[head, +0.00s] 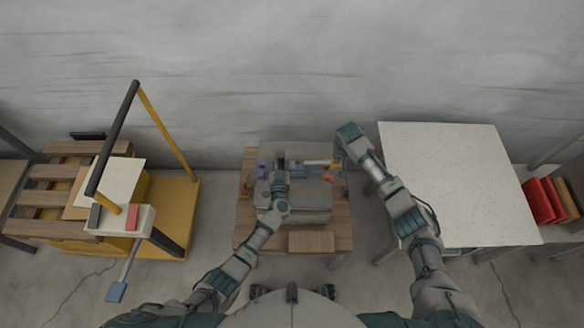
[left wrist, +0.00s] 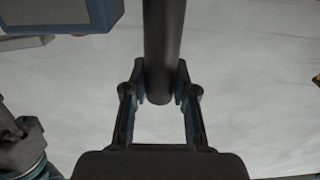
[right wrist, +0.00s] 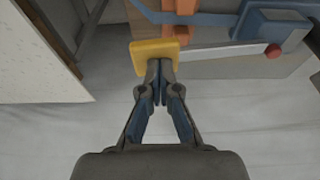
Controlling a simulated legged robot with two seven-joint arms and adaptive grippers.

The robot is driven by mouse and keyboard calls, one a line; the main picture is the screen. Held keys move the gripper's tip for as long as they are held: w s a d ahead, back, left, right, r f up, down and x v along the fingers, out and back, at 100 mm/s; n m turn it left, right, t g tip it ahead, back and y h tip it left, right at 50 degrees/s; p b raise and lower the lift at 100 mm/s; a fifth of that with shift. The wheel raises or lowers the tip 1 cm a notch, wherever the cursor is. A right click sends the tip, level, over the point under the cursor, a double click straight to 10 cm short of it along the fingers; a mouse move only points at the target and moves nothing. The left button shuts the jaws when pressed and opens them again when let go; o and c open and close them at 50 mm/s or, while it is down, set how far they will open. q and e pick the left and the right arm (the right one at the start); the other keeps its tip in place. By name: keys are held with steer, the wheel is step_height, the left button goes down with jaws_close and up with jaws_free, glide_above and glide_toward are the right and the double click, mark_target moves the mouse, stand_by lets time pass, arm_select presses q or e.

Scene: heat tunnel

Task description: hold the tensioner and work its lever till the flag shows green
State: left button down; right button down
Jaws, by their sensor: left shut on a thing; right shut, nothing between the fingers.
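The tensioner is a blue body (right wrist: 272,22) with a dark bar handle (left wrist: 162,45), on top of the grey bundle. My left gripper (head: 281,164) is shut on that bar; it passes between the fingers in the left wrist view (left wrist: 160,98). A pale lever (right wrist: 215,52) runs from the body to a yellow end pad (right wrist: 152,57). A red round part (right wrist: 273,51) sits at the lever's body end; I cannot tell whether it is the flag. My right gripper (right wrist: 158,70) is shut and empty, its tips at the yellow pad; I cannot tell whether they touch.
The grey bundle (head: 305,205) rests on a low wooden table (head: 342,222). A white speckled table (head: 460,180) stands close on the right. A yellow cart (head: 180,215) with a tall black and yellow frame stands on the left. The grey wall is behind.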

steer(key=shift+f, duration=0.15)
steer(key=shift+d+f, duration=0.1)
steer(key=shift+f, duration=0.85)
step_height(320, 180, up, 11)
steer(key=a, duration=0.2)
steer(key=shift+f, duration=0.25)
steer(key=shift+s+x, duration=0.2)
steer(key=shift+x, duration=0.6)
steer(key=shift+s+x, duration=0.2)
steer(key=shift+x, duration=0.55)
steer(key=shift+f, duration=0.1)
steer(key=shift+d+f, duration=0.1)
